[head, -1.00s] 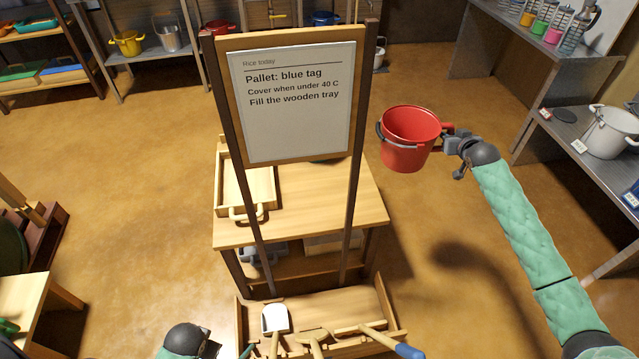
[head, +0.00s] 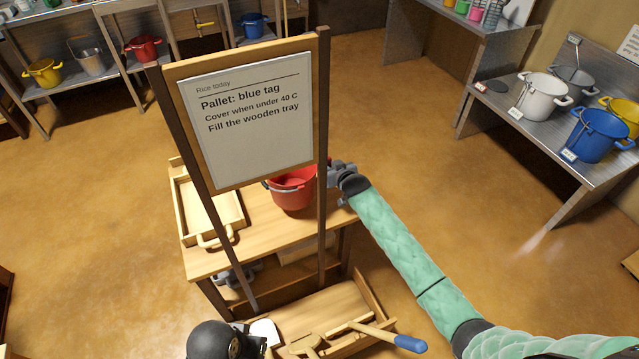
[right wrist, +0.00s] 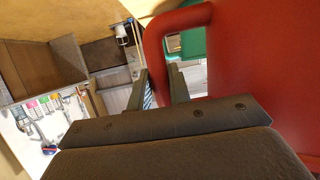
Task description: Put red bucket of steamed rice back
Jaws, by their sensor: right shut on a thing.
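The red bucket (head: 293,191) is at the right half of the wooden table, partly behind the sign's right post. I cannot tell whether it rests on the tabletop or hangs just above it. My right gripper (head: 334,174) is at the bucket's right side, shut on its handle. In the right wrist view, the bucket's red wall (right wrist: 260,70) fills the right side, and the red handle loop is by the fingers (right wrist: 160,88). No rice shows inside. My left gripper (head: 250,340) is at the bottom edge, mostly cut off and hiding its jaws.
The sign (head: 250,115) stands in front of the wooden table (head: 265,235). A wooden tray (head: 180,203) lies on the table's left. Tools lie in a low trough (head: 372,318). White (head: 543,97) and blue (head: 598,133) pots stand on the right shelf. Another red pot (head: 145,48) is behind.

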